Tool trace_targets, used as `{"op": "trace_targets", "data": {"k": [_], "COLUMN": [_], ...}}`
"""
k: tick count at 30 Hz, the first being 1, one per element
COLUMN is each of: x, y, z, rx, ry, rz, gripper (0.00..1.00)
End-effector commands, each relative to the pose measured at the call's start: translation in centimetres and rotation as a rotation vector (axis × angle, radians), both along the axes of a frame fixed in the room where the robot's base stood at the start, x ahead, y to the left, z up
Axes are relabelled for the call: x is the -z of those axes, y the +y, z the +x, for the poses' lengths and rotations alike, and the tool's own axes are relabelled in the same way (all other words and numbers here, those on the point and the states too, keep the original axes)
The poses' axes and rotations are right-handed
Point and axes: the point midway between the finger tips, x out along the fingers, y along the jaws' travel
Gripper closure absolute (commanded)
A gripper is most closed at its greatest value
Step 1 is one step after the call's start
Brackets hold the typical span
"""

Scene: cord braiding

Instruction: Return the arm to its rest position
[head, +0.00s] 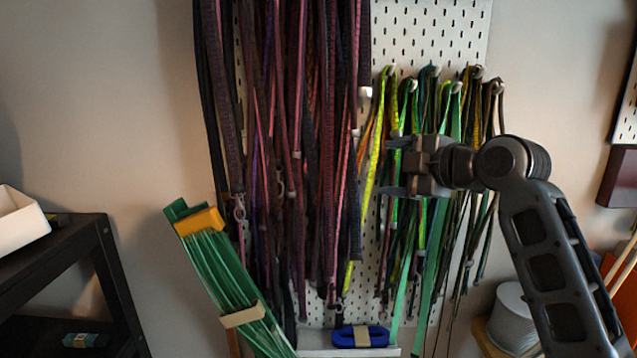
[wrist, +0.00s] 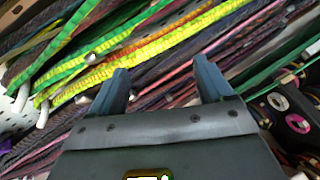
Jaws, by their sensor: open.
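My gripper (head: 388,167) is raised in front of the hanging cords in the head view, with its fingers pointing left. My arm reaches up to it from the lower right. The gripper is open and empty. In the wrist view, the two fingers (wrist: 165,85) stand apart with nothing held between them. Yellow and green cords (wrist: 110,65) pass behind the fingers in that view. Whether any cord touches the fingers is hard to tell.
Dark purple and black cords (head: 285,130) hang on a white pegboard (head: 430,30). A dark shelf (head: 70,258) holds a white bin (head: 18,215). A white spool (head: 512,315) stands lower right.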

Motion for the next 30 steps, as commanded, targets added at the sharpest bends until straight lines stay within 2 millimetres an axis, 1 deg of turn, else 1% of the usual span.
{"op": "trace_targets", "data": {"k": [1, 2, 3, 8, 9, 11, 12, 14, 15, 17, 18, 20, 23, 24, 29, 30], "x": [2.6, 3.7, 5.2, 11.1, 12.5, 14.5, 15.8, 17.7, 18.9, 20.6, 21.7, 23.2, 25.5, 26.3, 28.8, 29.3], "y": [0.4, 0.5, 0.6, 0.9, 1.0, 0.9, 0.9, 0.9, 0.8, 0.6, 0.5, 0.4, -0.1, -0.3, -1.2, -1.5], "z": [-0.9, -1.3, -2.0, -5.2, -6.2, -7.7, -8.7, -10.5, -11.7, -13.5, -14.9, -16.9, -20.5, -22.0, -28.1, -29.7], "rx": [0.024, 0.040, 0.063, 0.156, 0.179, 0.217, 0.242, 0.278, 0.303, 0.341, 0.366, 0.403, 0.465, 0.488, 0.580, 0.601], "ry": [0.026, 0.036, 0.050, 0.109, 0.123, 0.143, 0.156, 0.175, 0.187, 0.203, 0.213, 0.229, 0.250, 0.258, 0.282, 0.288], "rz": [0.059, 0.093, 0.137, 0.307, 0.348, 0.406, 0.444, 0.500, 0.534, 0.587, 0.619, 0.667, 0.740, 0.769, 0.868, 0.891], "gripper": [0.20, 0.20, 0.20, 0.20, 0.20, 0.20, 0.20, 0.20, 0.20, 0.20, 0.20, 0.20, 0.20, 0.20, 0.20, 0.20]}}
